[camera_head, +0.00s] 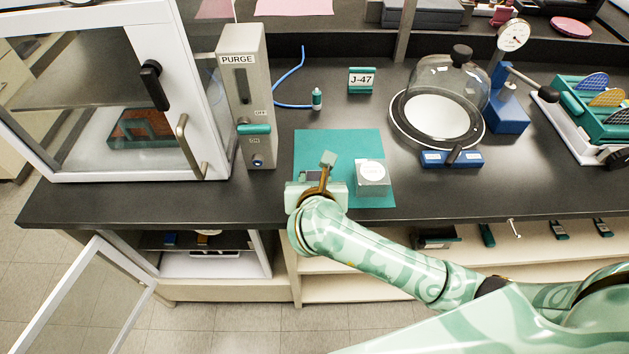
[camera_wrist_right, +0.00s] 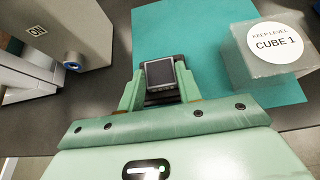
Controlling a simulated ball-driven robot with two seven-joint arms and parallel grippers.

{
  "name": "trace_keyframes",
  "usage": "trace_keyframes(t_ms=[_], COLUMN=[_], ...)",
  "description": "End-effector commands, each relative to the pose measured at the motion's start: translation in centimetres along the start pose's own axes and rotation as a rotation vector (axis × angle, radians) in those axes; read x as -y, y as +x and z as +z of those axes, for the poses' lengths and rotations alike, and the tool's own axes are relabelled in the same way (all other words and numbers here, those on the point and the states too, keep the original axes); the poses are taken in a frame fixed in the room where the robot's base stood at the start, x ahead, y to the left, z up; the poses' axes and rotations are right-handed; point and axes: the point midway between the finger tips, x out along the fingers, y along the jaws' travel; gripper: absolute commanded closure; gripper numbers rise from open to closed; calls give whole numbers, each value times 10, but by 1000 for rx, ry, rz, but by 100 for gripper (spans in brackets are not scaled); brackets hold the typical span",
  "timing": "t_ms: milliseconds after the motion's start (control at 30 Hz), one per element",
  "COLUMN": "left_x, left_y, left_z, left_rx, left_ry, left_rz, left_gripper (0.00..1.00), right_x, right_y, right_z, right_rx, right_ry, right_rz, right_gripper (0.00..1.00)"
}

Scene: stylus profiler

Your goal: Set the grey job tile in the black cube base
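My right gripper (camera_head: 319,178) is over the left part of the teal mat (camera_head: 340,143), coming down beside the clear cube. In the right wrist view its two fingers (camera_wrist_right: 162,80) stand apart, with a small dark square piece (camera_wrist_right: 160,72) between them. This piece has a grey face and black sides. I cannot tell whether it is the grey tile, the black base or both together, nor whether the fingers press on it. The clear cube (camera_head: 373,176), labelled CUBE 1 (camera_wrist_right: 274,45), sits on the mat to the right. My left gripper is out of view.
The PURGE post (camera_head: 244,95) and a white-framed glass cabinet (camera_head: 120,95) stand at the left. A bell jar (camera_head: 447,95) and a blue dial stand (camera_head: 508,105) are at the back right. A J-47 sign (camera_head: 361,80) stands behind the mat. The bench edge runs close in front.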

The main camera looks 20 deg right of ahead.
Motion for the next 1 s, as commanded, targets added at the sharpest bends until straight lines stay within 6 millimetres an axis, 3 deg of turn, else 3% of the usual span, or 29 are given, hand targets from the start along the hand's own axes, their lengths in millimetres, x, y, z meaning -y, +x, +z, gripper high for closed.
trace_keyframes(t_ms=[33, 233, 367, 800, 1000], left_x=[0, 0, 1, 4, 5], left_y=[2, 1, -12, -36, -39], left_z=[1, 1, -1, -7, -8], left_rx=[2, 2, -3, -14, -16], left_ry=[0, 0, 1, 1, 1], left_rz=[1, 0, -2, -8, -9], left_gripper=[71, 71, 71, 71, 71], right_x=[4, 4, 4, 1, 1], right_y=[4, 3, -4, -104, -123], right_z=[-20, -19, -6, 1, 2], right_rx=[-47, -46, -42, -35, -30], right_ry=[-12, -14, -16, -5, -5], right_rz=[-14, -13, -13, -5, -7], right_gripper=[47, 47, 46, 45, 45])
